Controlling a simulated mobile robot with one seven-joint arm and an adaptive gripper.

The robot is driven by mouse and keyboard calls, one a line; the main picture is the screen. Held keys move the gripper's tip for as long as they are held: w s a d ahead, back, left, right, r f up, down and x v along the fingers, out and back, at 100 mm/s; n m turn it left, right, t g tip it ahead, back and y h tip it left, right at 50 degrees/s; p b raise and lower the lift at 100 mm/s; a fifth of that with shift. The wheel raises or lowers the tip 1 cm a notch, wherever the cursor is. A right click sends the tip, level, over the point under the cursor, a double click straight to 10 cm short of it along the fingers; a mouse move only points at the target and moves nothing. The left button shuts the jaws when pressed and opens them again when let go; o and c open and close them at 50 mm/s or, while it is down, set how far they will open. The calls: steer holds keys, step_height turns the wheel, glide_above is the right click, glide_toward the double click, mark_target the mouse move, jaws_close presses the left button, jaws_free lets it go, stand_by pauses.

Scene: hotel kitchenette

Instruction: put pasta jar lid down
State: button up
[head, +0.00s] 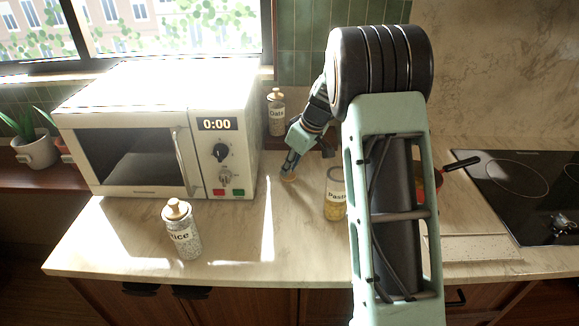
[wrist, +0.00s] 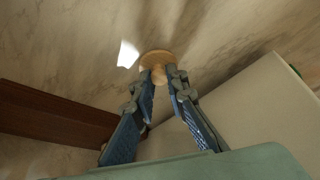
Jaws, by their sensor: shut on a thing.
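The pasta jar (head: 335,200) stands upright on the counter with its top uncovered, partly hidden behind my arm. My gripper (head: 290,168) is to the left of the jar, pointing down, and is shut on the wooden pasta jar lid (head: 288,178). In the wrist view, the round lid (wrist: 157,57) shows at the fingertips of my gripper (wrist: 162,78), close to the counter surface. I cannot tell for certain whether the lid touches the counter.
A white microwave (head: 150,125) stands to the left. The rice jar (head: 180,235) is in front of it, and the oats jar (head: 276,115) stands behind. A stovetop (head: 520,185) and a pan handle (head: 462,162) are to the right. The counter around the lid is clear.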

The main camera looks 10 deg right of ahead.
steer(key=o, duration=0.3)
steer(key=shift+f, duration=0.15)
steer(key=o, duration=0.4)
steer(key=shift+o, duration=0.2)
steer(key=shift+d+r, duration=0.1)
steer(key=shift+r, duration=0.4)
steer(key=v, duration=1.1)
steer(key=shift+s+r, duration=0.2)
steer(key=shift+d, duration=0.1)
